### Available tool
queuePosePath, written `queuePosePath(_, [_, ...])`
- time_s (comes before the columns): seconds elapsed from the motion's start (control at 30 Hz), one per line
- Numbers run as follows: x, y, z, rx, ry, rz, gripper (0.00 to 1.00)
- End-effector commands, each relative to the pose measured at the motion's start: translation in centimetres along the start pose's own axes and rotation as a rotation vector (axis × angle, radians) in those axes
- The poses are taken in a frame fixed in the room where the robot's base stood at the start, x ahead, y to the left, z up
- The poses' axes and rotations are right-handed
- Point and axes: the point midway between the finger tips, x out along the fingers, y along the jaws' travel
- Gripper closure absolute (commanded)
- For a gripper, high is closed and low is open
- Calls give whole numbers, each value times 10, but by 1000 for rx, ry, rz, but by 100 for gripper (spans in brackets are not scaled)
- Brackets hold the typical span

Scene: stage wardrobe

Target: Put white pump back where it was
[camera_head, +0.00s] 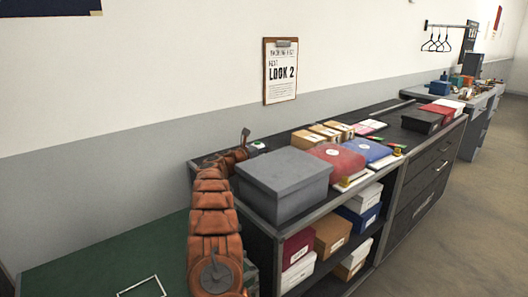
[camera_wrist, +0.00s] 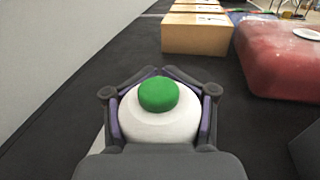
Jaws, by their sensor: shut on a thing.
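My gripper (camera_wrist: 157,105) is shut around a white rounded thing with a green top (camera_wrist: 158,128), seen from above in the wrist view. Its lower part is hidden, and I cannot tell from its shape whether it is the white pump. In the head view, the gripper end of my arm (camera_head: 244,150) is over the back left of the dark counter (camera_head: 375,122), behind a grey box. A small white and green thing (camera_head: 258,145) shows there. I see no other clear white pump.
The lidded grey box (camera_head: 283,183) stands in front of my gripper. Tan boxes (camera_head: 325,133), a red bundle (camera_head: 338,160) and a blue bundle (camera_head: 366,151) lie to its right. A clipboard (camera_head: 281,72) hangs above.

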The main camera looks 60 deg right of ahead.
Motion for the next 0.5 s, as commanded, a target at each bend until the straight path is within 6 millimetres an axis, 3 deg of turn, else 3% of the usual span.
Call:
queuePosePath(0.17, [0,0,-18,-2,-1,0,100])
queuePosePath(0.5, [0,0,-21,1,-2,0,100])
